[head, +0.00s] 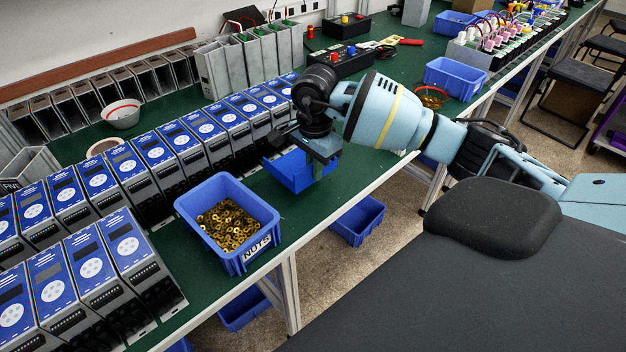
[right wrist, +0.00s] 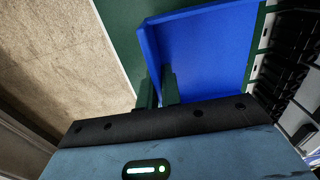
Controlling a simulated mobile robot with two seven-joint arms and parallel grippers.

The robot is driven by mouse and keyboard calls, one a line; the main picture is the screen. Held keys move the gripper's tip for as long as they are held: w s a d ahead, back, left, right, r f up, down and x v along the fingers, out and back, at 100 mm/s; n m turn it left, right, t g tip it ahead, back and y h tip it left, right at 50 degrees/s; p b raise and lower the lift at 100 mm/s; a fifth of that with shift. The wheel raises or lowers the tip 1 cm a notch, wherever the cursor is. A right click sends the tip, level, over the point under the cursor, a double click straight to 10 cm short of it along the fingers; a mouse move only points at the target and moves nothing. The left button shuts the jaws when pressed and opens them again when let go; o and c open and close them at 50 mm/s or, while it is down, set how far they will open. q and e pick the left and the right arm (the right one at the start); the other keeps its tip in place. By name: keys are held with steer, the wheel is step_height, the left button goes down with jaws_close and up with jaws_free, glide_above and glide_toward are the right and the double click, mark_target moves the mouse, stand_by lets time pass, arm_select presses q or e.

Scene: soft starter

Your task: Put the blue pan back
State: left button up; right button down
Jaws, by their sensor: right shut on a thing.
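The blue pan (head: 287,171) is an empty-looking open tray at the front edge of the green bench, beside the row of blue-faced units. My right gripper (head: 318,168) comes down over its right side and hides part of it. In the right wrist view the blue pan (right wrist: 200,55) shows its bare floor and a raised wall. The fingers of the right gripper (right wrist: 160,90) are closed on that wall. I cannot tell whether the pan rests on the bench or is just above it. My left gripper is not in view.
A blue bin of brass nuts (head: 217,248) labelled NUTS stands left of the pan at the bench edge. Blue-faced units (head: 125,165) line the bench behind. Another blue bin (head: 455,78) stands farther right. A blue bin (head: 357,221) sits lower, below the bench top.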

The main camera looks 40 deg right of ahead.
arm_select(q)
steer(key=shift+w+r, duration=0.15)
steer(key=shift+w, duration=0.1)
arm_select(e)
steer(key=shift+f, duration=0.35)
steer(key=shift+f, duration=1.8)
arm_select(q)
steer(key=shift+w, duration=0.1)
arm_select(e)
steer(key=shift+f, duration=0.1)
steer(key=c, duration=1.6)
jaws_free()
